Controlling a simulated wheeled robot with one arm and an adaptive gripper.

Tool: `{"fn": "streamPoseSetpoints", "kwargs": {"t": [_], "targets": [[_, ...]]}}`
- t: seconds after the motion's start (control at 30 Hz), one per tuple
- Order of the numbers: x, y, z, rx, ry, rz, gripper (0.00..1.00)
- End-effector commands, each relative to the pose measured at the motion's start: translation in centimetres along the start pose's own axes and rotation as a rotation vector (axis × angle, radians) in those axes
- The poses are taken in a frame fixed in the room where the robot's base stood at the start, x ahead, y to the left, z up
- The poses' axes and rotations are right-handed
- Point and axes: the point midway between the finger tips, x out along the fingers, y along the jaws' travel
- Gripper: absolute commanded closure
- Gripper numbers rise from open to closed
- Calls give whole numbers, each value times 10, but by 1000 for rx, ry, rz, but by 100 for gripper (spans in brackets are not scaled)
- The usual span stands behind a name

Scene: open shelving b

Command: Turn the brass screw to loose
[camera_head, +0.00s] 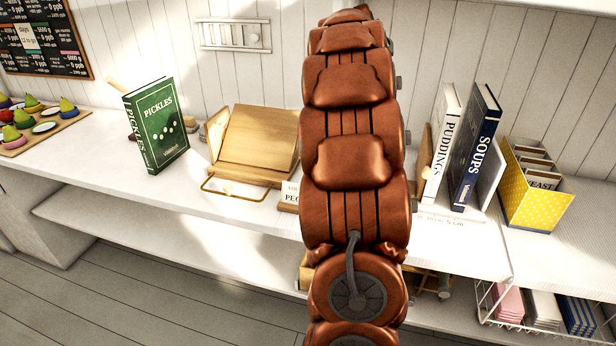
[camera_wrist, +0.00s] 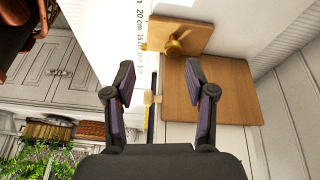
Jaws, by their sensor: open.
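In the wrist view, a round brass screw (camera_wrist: 175,47) stands out from a wooden block (camera_wrist: 192,33) near the top. A larger wooden board (camera_wrist: 215,92) is just below and to the right of it. My gripper (camera_wrist: 161,82) is open, with its two dark fingers spread apart and nothing held between them. The brass screw lies beyond the fingertips, a little right of their midline, and looks apart from them.
A white shelf (camera_head: 240,207) carries a green book (camera_head: 157,125), a wooden stand (camera_head: 255,150), upright books (camera_head: 475,145) and a yellow file box (camera_head: 535,190). A wire basket (camera_head: 490,308) is lower right. A strip with centimetre marks (camera_wrist: 140,45) shows beside the block.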

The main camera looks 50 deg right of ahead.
Motion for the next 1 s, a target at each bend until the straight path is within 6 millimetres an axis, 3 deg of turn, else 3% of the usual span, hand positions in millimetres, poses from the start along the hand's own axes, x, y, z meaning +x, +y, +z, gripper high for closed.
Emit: {"fn": "streamPoseSetpoints", "kwargs": {"t": [1.0], "targets": [[-68,96,102,-670,-67,-55,45]]}}
